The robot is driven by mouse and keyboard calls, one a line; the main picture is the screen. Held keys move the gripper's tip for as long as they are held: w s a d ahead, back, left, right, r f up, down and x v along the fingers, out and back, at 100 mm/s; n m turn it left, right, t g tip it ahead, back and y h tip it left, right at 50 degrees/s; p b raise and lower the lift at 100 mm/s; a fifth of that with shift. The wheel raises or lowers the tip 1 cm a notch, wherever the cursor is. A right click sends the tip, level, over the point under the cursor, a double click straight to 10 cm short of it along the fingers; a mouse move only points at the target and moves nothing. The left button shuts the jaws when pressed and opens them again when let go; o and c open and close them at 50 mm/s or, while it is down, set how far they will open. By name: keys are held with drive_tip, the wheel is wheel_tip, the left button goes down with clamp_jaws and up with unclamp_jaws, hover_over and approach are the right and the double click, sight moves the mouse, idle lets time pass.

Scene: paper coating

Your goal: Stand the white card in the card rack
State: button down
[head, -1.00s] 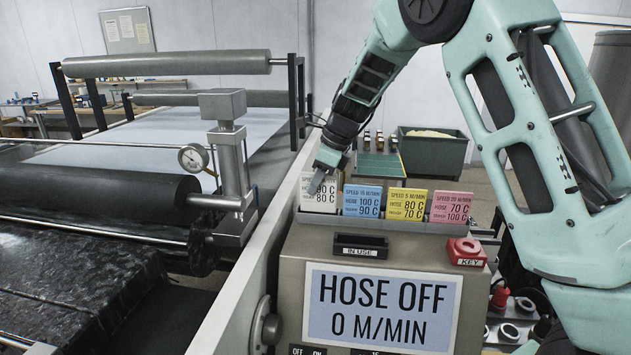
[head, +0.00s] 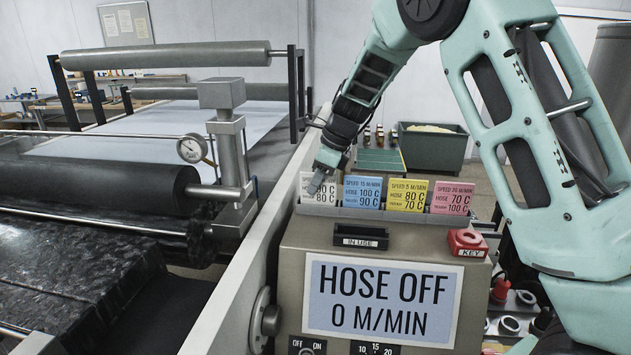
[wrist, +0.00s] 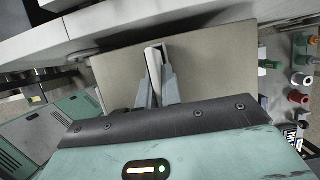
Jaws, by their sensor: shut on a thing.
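The white card (head: 325,193) is upright in the far-left place of the grey card rack (head: 385,214) on top of the console. Its lower part is hidden behind the rack's front wall. Its top stands slightly above the blue card beside it. In the wrist view, a pale strip, apparently the card's edge (wrist: 153,58), shows between the fingers (wrist: 156,84). The card's foot and the slot are not visible.
A blue card (head: 362,192), a yellow card (head: 407,195) and a pink card (head: 451,198) stand in the rack to the right. An empty black "IN USE" holder (head: 361,237) and a red key block (head: 466,243) sit in front. Machine rollers lie to the left.

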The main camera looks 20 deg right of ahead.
drive_tip(key=shift+f, duration=0.1)
drive_tip(key=c, duration=1.5)
unclamp_jaws()
drive_tip(key=b+v, duration=0.4)
drive_tip(key=v, duration=1.3)
drive_tip(key=shift+r, duration=0.25)
